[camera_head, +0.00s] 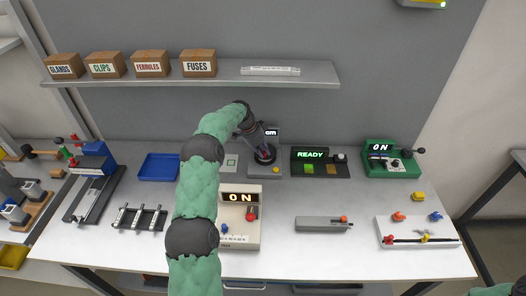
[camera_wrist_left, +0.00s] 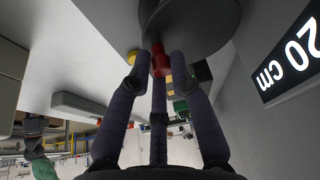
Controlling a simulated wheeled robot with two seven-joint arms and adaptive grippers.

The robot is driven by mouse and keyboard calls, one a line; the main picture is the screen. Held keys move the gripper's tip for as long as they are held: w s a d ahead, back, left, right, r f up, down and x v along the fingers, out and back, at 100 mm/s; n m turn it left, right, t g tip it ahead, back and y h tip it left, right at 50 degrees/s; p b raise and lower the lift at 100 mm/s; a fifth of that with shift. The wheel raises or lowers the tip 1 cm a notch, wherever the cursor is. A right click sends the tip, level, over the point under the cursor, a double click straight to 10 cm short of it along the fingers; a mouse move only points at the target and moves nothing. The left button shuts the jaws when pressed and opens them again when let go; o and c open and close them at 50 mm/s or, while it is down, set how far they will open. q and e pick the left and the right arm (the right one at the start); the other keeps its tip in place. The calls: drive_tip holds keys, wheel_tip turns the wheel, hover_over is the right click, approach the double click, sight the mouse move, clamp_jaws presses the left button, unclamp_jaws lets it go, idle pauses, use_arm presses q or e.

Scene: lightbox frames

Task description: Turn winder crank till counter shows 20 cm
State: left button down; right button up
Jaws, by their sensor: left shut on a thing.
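The winder (camera_head: 293,169) stands at the back middle of the bench, below the shelf. In the head view my arm covers part of its display (camera_head: 272,133), and only "cm" shows. In the left wrist view the display (camera_wrist_left: 288,58) reads 20 cm. The winder's dark round disc (camera_wrist_left: 195,22) fills the top there, with a red crank knob (camera_wrist_left: 160,62) at its edge. My left gripper (camera_head: 264,153) is at the winder, and its fingers (camera_wrist_left: 158,72) are closed around the red knob. My right gripper is not seen; a bit of green sleeve shows at the lower right.
A box with a lit READY sign (camera_head: 310,155) stands right of the winder. A beige ON box (camera_head: 240,240) is in front. A blue tray (camera_head: 158,168) lies to the left. The shelf (camera_head: 120,81) with labelled boxes runs above. Bare bench lies at the front right (camera_head: 400,262).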

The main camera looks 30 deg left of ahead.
sight(259, 157)
use_arm(q)
drive_tip(key=c, duration=1.4)
unclamp_jaws()
drive_tip(key=shift+w+a+r, duration=0.1)
drive_tip(key=shift+w+r, duration=0.1)
drive_tip(key=shift+r, duration=0.05)
drive_tip(key=shift+o, duration=1.1)
drive_tip(key=shift+f, duration=0.2)
drive_tip(key=shift+r, duration=0.1)
drive_tip(key=v, duration=0.5)
drive_tip(key=s+a, duration=0.8)
drive_tip(key=shift+s+a, duration=0.15)
drive_tip(key=shift+a, duration=0.1)
